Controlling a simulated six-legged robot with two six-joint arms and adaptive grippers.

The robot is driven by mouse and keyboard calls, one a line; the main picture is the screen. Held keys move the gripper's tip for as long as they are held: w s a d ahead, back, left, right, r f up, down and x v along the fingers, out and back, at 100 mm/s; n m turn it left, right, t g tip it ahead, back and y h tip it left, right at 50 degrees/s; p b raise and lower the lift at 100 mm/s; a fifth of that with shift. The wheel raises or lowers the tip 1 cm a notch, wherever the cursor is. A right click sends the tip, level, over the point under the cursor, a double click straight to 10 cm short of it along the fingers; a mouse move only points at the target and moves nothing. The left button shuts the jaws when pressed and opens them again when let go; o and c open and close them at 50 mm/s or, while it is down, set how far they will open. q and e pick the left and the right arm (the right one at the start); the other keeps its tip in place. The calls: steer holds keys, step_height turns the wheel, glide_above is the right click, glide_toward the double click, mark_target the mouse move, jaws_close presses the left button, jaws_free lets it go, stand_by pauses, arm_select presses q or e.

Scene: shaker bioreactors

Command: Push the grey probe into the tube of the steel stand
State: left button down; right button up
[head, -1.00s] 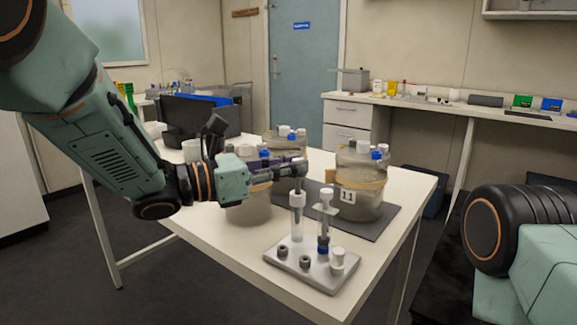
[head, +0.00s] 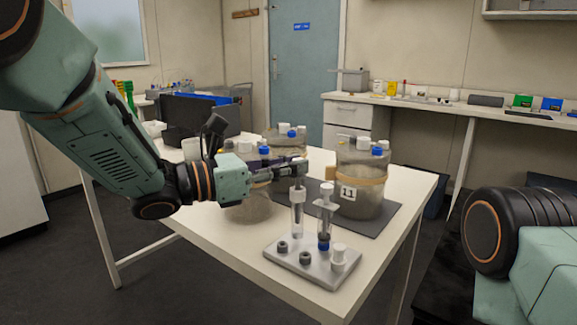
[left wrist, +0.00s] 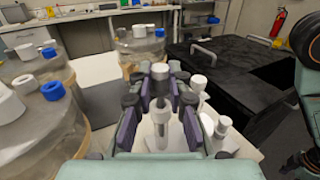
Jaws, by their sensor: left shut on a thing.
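My left gripper (head: 298,168) is shut on the grey probe (left wrist: 160,76), just above the steel stand (head: 290,262). The probe is upright and lined up with the stand's clear tube (head: 297,218), which has a white collar (head: 299,193). In the left wrist view the fingers (left wrist: 160,95) close on the probe from both sides, and the tube (left wrist: 158,128) shows below it. The fingers and collar hide the probe's lower end, so I cannot tell how deep it sits. My right gripper is out of view.
The bottle marked 11 (head: 362,200) stands behind on a dark mat (head: 392,213). Other bottles crowd my gripper's far side.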

arm_select(q)
steer(key=shift+f+b, duration=1.3)
steer(key=shift+b, duration=0.5)
stand_by(1.9)
steer(key=c, duration=1.2)
jaws_free()
steer(key=v, duration=1.2)
